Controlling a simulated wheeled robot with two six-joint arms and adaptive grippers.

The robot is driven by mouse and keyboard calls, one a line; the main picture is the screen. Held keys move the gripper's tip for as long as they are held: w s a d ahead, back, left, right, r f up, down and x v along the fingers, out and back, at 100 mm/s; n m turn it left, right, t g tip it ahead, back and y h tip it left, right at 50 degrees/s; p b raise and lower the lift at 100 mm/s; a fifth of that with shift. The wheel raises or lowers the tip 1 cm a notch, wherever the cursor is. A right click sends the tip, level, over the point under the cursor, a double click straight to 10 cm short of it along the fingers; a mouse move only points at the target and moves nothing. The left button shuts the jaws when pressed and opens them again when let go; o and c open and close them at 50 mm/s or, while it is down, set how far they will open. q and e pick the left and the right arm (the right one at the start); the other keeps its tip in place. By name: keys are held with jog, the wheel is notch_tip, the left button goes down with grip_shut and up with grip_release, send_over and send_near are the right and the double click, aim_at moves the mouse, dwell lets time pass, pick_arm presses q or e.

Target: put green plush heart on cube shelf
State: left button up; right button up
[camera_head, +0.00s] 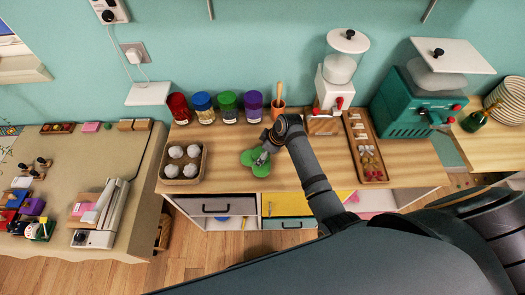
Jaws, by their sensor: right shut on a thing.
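The green plush heart (254,167) is at the middle of the wooden top of a low shelf unit with drawers and open compartments, which looks like the cube shelf (222,148). My right gripper (263,157) is over the heart's upper right side and shut on it. The wrist covers part of the heart. I cannot tell whether the heart rests on the top or is held just above it. My left gripper is not in view.
Colored-lid jars (228,107) and a terracotta cup (278,108) stand behind the heart. A box of pale balls (183,164) is left. A white-and-red machine (334,85), a wooden tray (374,172) and a teal machine (409,108) stand right. Bare top surrounds the heart.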

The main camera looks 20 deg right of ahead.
jog(key=o, duration=0.7)
jog(key=shift+f, duration=0.1)
jog(key=v, duration=1.2)
jog(key=shift+a+b, duration=0.1)
jog(key=shift+b, duration=0.3)
